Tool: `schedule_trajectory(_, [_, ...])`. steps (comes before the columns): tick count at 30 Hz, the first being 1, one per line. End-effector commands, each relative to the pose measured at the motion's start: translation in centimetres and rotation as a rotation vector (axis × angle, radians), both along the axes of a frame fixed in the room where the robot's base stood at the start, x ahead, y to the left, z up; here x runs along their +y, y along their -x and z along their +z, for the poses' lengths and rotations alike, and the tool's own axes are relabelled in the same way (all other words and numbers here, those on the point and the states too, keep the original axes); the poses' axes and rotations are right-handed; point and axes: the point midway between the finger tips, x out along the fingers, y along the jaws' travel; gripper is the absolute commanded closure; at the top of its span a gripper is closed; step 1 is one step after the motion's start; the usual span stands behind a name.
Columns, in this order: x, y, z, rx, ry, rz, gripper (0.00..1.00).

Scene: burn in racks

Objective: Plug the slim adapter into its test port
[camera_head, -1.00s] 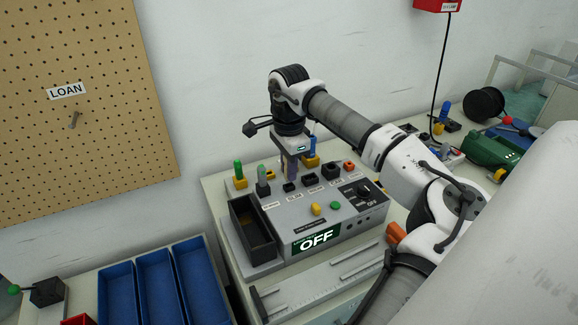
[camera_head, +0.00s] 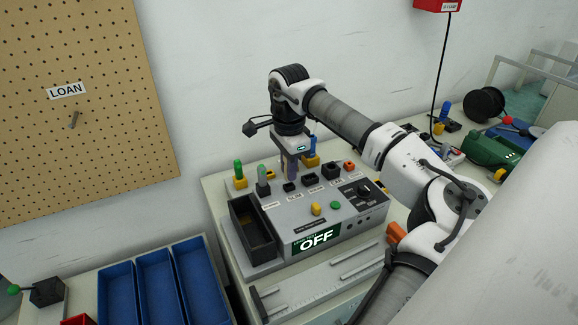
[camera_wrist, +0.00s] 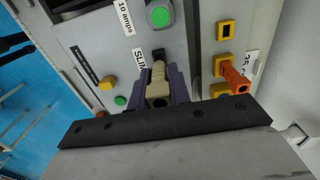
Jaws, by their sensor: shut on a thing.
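My gripper (camera_head: 290,172) points down over the back row of the grey test box (camera_head: 285,222). In the wrist view its purple fingers (camera_wrist: 180,86) are shut on a slim tan adapter (camera_wrist: 157,80). The adapter's far end is at a small black port (camera_wrist: 158,54) beside the SLIM label (camera_wrist: 139,61). I cannot tell how far its tip is inside the port. In the head view the fingers hide the adapter.
A green-topped plug (camera_head: 262,178) stands close left of the gripper; black sockets (camera_head: 310,180) are to its right. A black open bin (camera_head: 238,228) is on the box's left. Blue trays (camera_head: 155,285) lie at lower left.

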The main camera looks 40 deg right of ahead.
Motion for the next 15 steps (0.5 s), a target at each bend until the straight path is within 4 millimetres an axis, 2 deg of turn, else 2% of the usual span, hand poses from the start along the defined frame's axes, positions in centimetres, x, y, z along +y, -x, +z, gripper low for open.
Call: schedule_trajectory(15, [-0.01, 0.00, -0.56, 0.000, 0.000, 0.000, 1.00])
